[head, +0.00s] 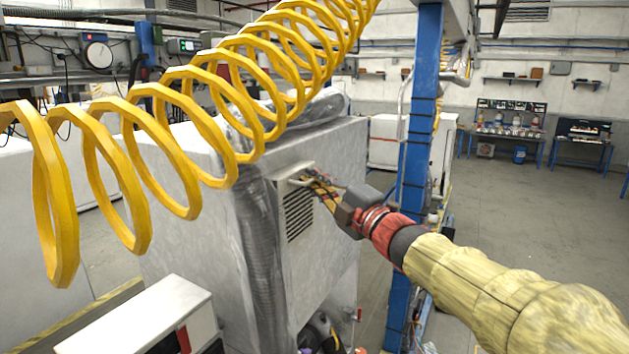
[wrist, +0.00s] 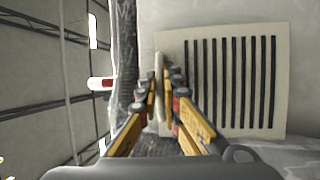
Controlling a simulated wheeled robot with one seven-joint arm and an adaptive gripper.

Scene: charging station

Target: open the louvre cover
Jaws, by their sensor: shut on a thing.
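The louvre cover (head: 297,214) is a pale square panel with a row of dark slots, on the side of a large grey-white cabinet (head: 205,175). It fills the right of the wrist view (wrist: 287,75), where its slots run upright. My gripper (head: 312,183) is at the cover's upper part in the head view. In the wrist view my gripper (wrist: 163,85) has its yellow fingers closed on a thin pale upright strip (wrist: 158,62) by the cover's left edge. The fingers hide part of this strip. I cannot tell whether the cover is ajar.
A yellow coiled hose (head: 150,165) hangs across the left in front of the cabinet. A grey corrugated duct (head: 258,250) runs down the cabinet beside the cover. A blue post (head: 418,120) stands to the right, beyond my arm. Open floor (head: 540,200) lies further right.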

